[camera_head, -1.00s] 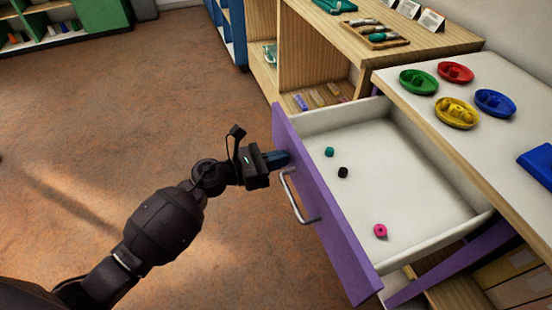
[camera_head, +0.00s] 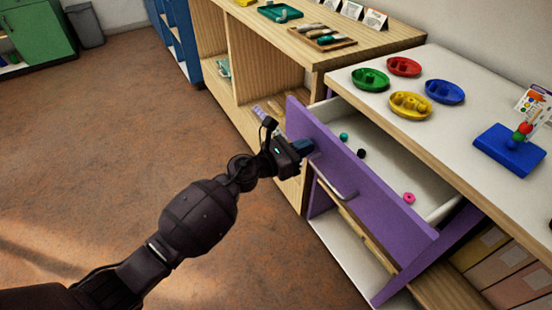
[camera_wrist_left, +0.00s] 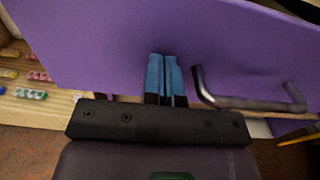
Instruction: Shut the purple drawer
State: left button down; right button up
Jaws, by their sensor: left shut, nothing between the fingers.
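The purple drawer (camera_head: 365,185) is partly open under the white-topped table, with a metal bar handle (camera_head: 333,180) on its front. A teal bead (camera_head: 344,137), a black bead (camera_head: 361,153) and a pink bead (camera_head: 408,197) lie inside it. My left gripper (camera_head: 305,147) is shut and empty, its fingertips at the drawer front near its left end, beside the handle. In the left wrist view the blue fingers (camera_wrist_left: 166,78) lie together against or very close to the purple front (camera_wrist_left: 110,45), left of the handle (camera_wrist_left: 250,100). My right gripper is not in view.
On the white tabletop (camera_head: 470,115) stand green, red, yellow and blue dishes (camera_head: 445,91) and a blue board (camera_head: 508,150) with beads. A wooden shelf unit (camera_head: 300,50) adjoins on the left. The brown floor (camera_head: 110,130) to the left is clear.

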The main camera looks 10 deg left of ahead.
aim_at(344, 130)
pick_arm(q)
jog(key=x, duration=0.4)
jog(key=b+x, duration=0.1)
jog(key=x, duration=0.2)
jog(key=b+x, duration=0.1)
jog(key=x, duration=0.3)
jog(key=shift+w+d+f, duration=0.15)
jog(key=shift+d+f, duration=0.1)
jog(key=shift+f, duration=0.05)
jog(key=shift+w+d+r+b, duration=0.2)
jog(key=shift+w+d+b, duration=0.05)
jog(key=shift+d+b, duration=0.1)
jog(key=shift+r, duration=0.3)
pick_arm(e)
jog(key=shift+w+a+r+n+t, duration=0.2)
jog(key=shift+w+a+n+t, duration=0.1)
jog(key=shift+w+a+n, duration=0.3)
